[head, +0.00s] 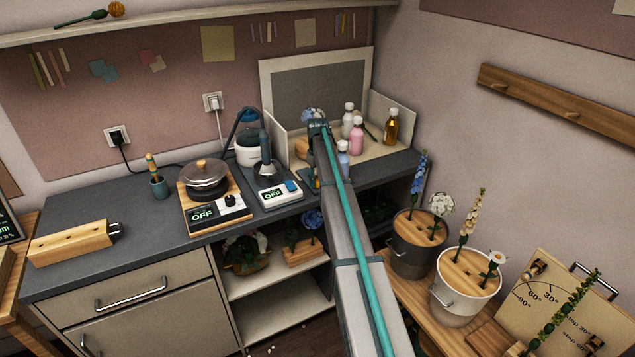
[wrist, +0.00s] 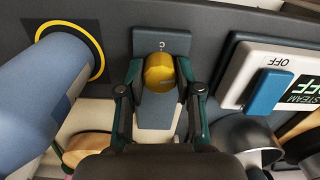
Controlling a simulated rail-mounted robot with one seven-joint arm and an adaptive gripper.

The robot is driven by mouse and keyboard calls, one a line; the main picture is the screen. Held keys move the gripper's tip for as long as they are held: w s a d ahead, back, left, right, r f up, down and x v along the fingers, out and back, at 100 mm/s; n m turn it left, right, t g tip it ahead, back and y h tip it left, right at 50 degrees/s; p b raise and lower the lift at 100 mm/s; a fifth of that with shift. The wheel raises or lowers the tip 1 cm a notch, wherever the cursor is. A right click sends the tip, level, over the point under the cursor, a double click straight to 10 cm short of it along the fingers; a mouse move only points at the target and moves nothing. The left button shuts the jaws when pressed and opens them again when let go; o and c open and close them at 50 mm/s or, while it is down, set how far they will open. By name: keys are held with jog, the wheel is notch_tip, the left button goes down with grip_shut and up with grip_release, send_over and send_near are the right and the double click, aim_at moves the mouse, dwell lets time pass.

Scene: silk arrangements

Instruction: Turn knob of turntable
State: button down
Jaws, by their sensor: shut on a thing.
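The yellow knob (wrist: 159,73) sits on a small grey panel (wrist: 178,41) with a white mark, in the middle of the wrist view. I take this to be the turntable's knob. My gripper (wrist: 160,80) has one dark green finger on each side of it and is shut on it. In the head view my arm reaches over the counter towards the display box and hides the knob and most of the gripper. A pale blue flower head (head: 313,115) shows just behind the arm's end. The turntable's plate cannot be made out.
The steam unit (head: 281,194) stands left of my arm, its blue switch (wrist: 268,92) close by in the wrist view. A blue-grey cylinder (wrist: 55,88) is close on the other side. Several bottles, including a pink one (head: 356,140), stand in the display box. A hotplate (head: 215,208) is further left.

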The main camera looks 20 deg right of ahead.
jog(key=m+b, duration=0.1)
jog(key=m, duration=0.2)
jog(key=c, duration=0.8)
grip_release()
jog(key=shift+o, duration=0.2)
jog(key=shift+r, duration=0.1)
notch_tip(320, 180, up, 12)
